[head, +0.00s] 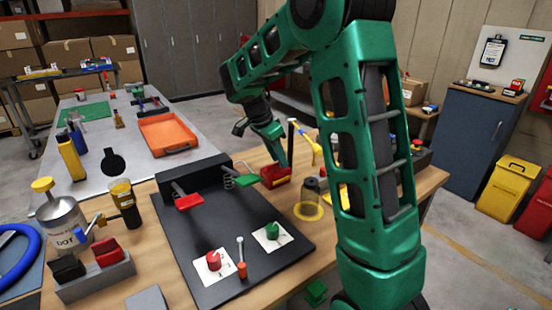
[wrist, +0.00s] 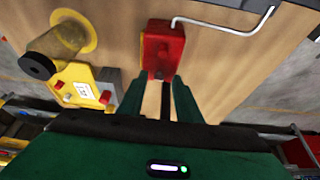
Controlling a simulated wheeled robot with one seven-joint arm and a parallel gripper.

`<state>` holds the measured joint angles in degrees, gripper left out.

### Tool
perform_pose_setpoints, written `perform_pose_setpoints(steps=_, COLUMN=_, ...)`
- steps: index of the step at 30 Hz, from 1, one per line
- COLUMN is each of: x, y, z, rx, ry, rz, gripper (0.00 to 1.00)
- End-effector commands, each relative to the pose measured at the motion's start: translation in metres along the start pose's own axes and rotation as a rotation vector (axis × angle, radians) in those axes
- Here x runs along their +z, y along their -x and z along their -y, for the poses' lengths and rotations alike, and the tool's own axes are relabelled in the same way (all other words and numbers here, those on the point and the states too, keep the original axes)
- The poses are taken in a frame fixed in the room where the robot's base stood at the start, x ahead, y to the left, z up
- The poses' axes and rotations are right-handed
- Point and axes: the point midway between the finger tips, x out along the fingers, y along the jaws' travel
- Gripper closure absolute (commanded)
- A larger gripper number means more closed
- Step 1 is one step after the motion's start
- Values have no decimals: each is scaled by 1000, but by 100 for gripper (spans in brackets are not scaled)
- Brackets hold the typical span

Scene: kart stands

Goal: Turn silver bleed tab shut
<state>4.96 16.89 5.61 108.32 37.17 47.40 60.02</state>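My gripper (head: 279,158) points down over the right bench, just above a red block (head: 274,176). In the wrist view, my green fingers (wrist: 158,88) are apart, with the red block (wrist: 161,50) just beyond their tips; contact cannot be told. A bent silver rod (wrist: 225,27) runs out from the block's right side. I cannot tell whether this rod is the bleed tab. In the head view, a small silver piece on an orange base (head: 241,262) stands on the black board (head: 215,245), well away from my gripper.
Red (head: 214,261) and green (head: 272,231) knobs sit on the board. Red (head: 189,202) and green (head: 246,181) paddles are at its back. A jar on a yellow disc (head: 309,212) stands right of it. A yellow device (wrist: 82,88) lies left of my fingers in the wrist view.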

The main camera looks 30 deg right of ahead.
Motion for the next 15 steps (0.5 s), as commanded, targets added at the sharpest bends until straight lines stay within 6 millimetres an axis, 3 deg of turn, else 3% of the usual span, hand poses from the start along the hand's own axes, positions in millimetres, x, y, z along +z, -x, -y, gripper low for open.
perform_pose_setpoints(steps=5, x=0, y=14, z=1, rx=-2, ry=1, rz=-1, gripper=69)
perform_pose_setpoints(steps=15, x=1, y=77, z=2, rx=-4, ry=1, rz=0, gripper=69)
